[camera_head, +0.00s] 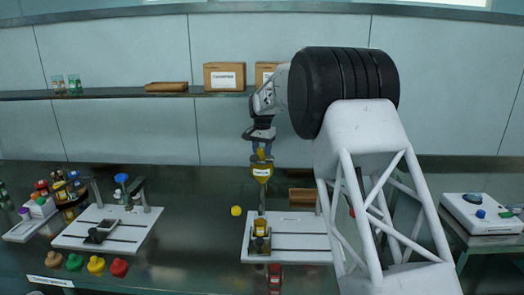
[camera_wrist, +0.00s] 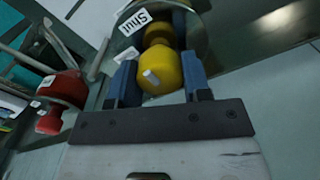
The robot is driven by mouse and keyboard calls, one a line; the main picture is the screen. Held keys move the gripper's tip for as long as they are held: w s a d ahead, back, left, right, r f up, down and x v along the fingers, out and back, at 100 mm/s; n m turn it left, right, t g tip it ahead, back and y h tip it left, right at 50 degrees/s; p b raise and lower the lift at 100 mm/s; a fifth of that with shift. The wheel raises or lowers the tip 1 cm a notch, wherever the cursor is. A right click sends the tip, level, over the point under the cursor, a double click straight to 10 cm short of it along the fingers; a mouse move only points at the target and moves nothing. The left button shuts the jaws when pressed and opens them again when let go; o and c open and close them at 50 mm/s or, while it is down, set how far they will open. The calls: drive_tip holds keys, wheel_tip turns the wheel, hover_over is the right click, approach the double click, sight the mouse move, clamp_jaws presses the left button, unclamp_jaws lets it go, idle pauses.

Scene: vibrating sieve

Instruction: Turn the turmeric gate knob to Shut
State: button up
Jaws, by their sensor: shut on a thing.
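The yellow turmeric gate knob (camera_wrist: 165,72) sits between the blue fingers of my gripper (camera_wrist: 160,84) in the wrist view, and the gripper is shut on it. A short white mark shows on the knob's face. A white "Shut" label (camera_wrist: 135,23) lies above and left of the knob; I cannot tell whether the mark lines up with it. In the head view my gripper (camera_head: 262,152) is at the top of a yellow labelled hopper (camera_head: 262,172), whose label is too small to read surely. The arm hides part of the area to the right.
A red knob-like part (camera_wrist: 62,90) with a small label is left of the gripper in the wrist view. In the head view, a white board (camera_head: 300,225) lies below the hopper. Several coloured knobs stand at front left. A shelf (camera_head: 110,94) with boxes runs behind.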

sight(262, 148)
idle(0.3)
drive_tip(key=o, duration=0.9)
drive_tip(key=shift+r, duration=0.15)
drive_tip(key=shift+r, duration=3.75)
